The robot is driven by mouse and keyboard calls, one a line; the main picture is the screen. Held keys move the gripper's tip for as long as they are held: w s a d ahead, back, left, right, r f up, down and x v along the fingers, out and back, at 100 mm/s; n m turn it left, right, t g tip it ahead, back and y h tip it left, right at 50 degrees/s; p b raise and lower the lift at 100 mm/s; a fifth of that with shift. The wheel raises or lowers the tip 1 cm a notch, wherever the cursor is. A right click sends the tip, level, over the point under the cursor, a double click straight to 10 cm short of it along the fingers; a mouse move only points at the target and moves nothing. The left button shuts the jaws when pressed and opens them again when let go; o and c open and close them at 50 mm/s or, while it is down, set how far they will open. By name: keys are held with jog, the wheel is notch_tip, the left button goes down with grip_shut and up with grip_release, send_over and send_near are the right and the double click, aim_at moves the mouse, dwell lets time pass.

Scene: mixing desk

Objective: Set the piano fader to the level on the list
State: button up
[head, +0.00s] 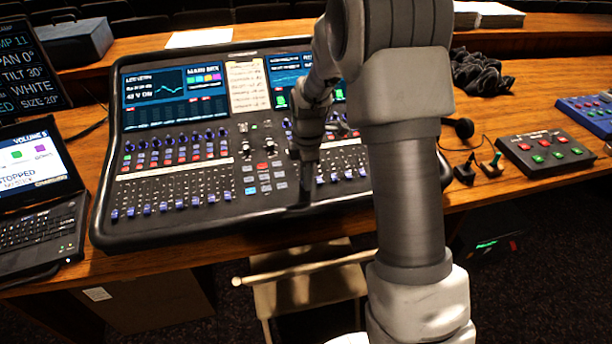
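The mixing desk (186,228) fills the middle of the head view, tilted up on the wooden desk. A left bank of blue-capped faders (163,205) lies along its lower left. A right bank (342,175) shows partly beside my arm. I cannot read which fader is the piano's. A cream paper list (248,87) sits between the two screens; its text is too small to read. My gripper (303,190) points down over the console, right of the centre buttons. Its fingers are dark and blurred into the console, so their opening and any contact are unclear. My arm hides the console's right part.
A laptop (37,175) and a dark screen (32,65) stand at the left. A button box (545,153), a blue box (588,115) and coiled black cables (482,75) lie at the right. A wooden chair (308,285) stands below the desk's front edge.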

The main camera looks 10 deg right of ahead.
grip_shut()
dwell(1.0)
